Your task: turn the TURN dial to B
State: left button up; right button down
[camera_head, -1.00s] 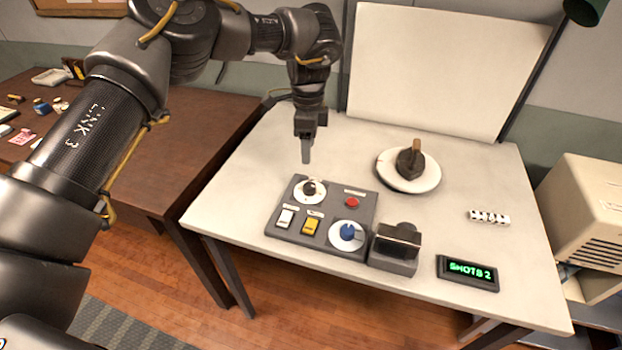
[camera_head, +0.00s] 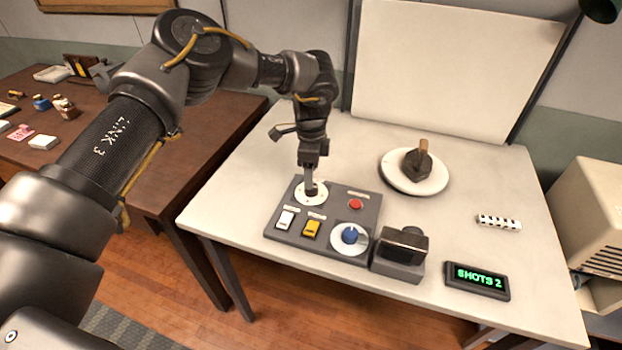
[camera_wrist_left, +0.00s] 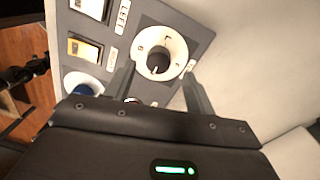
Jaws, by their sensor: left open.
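A white round dial plate with a black knob (camera_head: 322,190) sits at the far left corner of the grey control panel (camera_head: 285,236). In the left wrist view this dial (camera_wrist_left: 175,46) shows letters around its rim, too small to read surely. My left gripper (camera_head: 311,188) points down right at this knob. In the left wrist view its two fingers (camera_wrist_left: 160,76) are apart, one on each side of the black knob (camera_wrist_left: 159,62); I cannot tell whether they touch it. A second dial with a blue knob (camera_head: 350,234) is at the panel's near right. My right gripper is out of view.
The panel also has a white switch (camera_head: 286,219), a yellow switch (camera_head: 311,229) and a red button (camera_head: 355,204). A dark box device (camera_head: 400,255), a "SHOTS 2" display (camera_head: 477,281) and a round white plate (camera_head: 430,184) with a dark object stand to the right.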

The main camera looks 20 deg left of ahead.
pick_arm(q)
jog(key=shift+s+f+p, duration=0.15)
jog(key=shift+f+p, duration=0.15)
jog(key=shift+f, duration=1.65)
jog(key=shift+d, duration=0.1)
jog(key=shift+c, duration=0.4)
jog(key=c, duration=0.9)
